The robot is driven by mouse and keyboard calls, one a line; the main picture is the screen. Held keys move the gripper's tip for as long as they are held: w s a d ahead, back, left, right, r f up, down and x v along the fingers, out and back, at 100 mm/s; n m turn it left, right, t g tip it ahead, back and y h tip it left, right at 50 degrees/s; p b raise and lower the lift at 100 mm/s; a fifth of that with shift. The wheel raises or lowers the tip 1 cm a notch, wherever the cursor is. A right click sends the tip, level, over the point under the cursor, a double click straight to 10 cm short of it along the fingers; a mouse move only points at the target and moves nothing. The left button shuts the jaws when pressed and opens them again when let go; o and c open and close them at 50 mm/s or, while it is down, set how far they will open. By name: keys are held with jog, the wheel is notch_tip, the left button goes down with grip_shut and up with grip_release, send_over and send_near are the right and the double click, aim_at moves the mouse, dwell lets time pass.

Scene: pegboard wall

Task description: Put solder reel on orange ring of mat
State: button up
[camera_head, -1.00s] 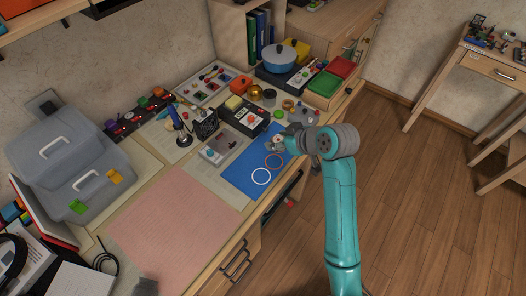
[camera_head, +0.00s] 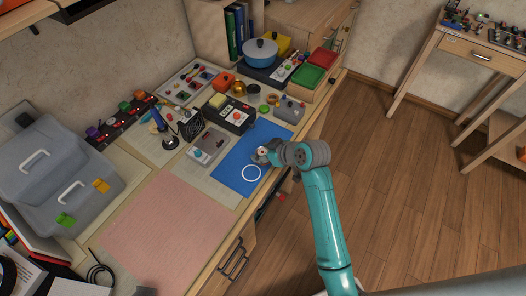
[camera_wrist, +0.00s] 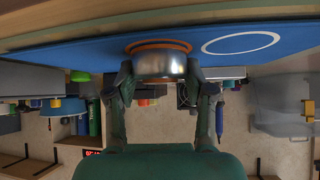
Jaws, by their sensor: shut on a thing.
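The solder reel (camera_wrist: 160,66) is a silvery round thing between my gripper's two fingers (camera_wrist: 160,78) in the wrist view, which looks upside down. My gripper (camera_head: 262,155) is shut on it, low over the blue mat (camera_head: 235,176) in the head view. The orange ring (camera_wrist: 158,43) shows directly past the reel in the wrist view, close to its end. I cannot tell whether the reel touches the mat. In the head view my gripper and wrist hide the orange ring. The white ring (camera_head: 251,181) lies beside it on the mat.
A grey tray with small parts (camera_head: 206,146) and a black boxy device (camera_head: 229,115) stand beyond the mat. A pink mat (camera_head: 168,232) lies bare at the front left. The table's front edge runs close beside the mat, under my arm.

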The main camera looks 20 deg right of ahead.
jog(key=o, duration=1.4)
jog(key=shift+c, duration=0.2)
jog(key=v, duration=1.2)
